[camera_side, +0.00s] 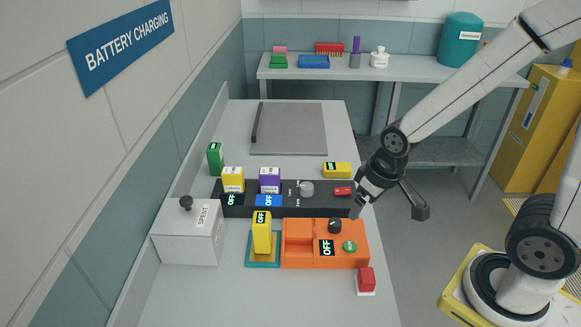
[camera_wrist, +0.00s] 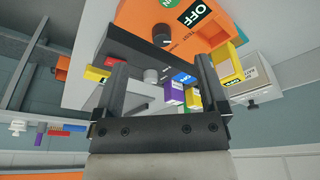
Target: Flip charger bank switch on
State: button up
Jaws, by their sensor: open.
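The black charger bank (camera_side: 290,211) lies across the bench, with a yellow battery (camera_side: 233,178) and a purple battery (camera_side: 270,179) standing in it. Small displays below them read OFF. A grey knob (camera_side: 307,188) with small labels and a red piece (camera_side: 343,191) sit on its right part; I cannot tell which is the switch. My gripper (camera_side: 360,203) hangs at the bank's right end, tilted, open and empty. In the wrist view my gripper (camera_wrist: 162,75) has its fingers apart, with the grey knob (camera_wrist: 152,75) showing between them.
An orange unit (camera_side: 300,256) with a black knob (camera_side: 334,226), green button and OFF display stands in front. A white SPENT box (camera_side: 188,245) is left, a red-topped block (camera_side: 366,280) front right. A grey plate (camera_side: 290,128) lies behind.

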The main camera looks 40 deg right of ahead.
jog(key=c, duration=0.7)
jog(key=shift+w+d+r+n, duration=0.1)
jog(key=shift+w+n, duration=0.1)
jog(key=shift+n, duration=0.1)
grip_shut()
jog(key=w+d+r+n+g, duration=0.1)
jog(key=w+d+n, duration=0.4)
jog(key=n, duration=0.8)
jog(key=w+d+r+n+g+h, duration=0.1)
jog(key=w+d+n, duration=0.5)
jog(key=n, duration=0.7)
jog(key=shift+w+d+r+g, duration=0.15)
jog(key=shift+w+r+g, duration=0.7)
jog(key=shift+w, duration=0.45)
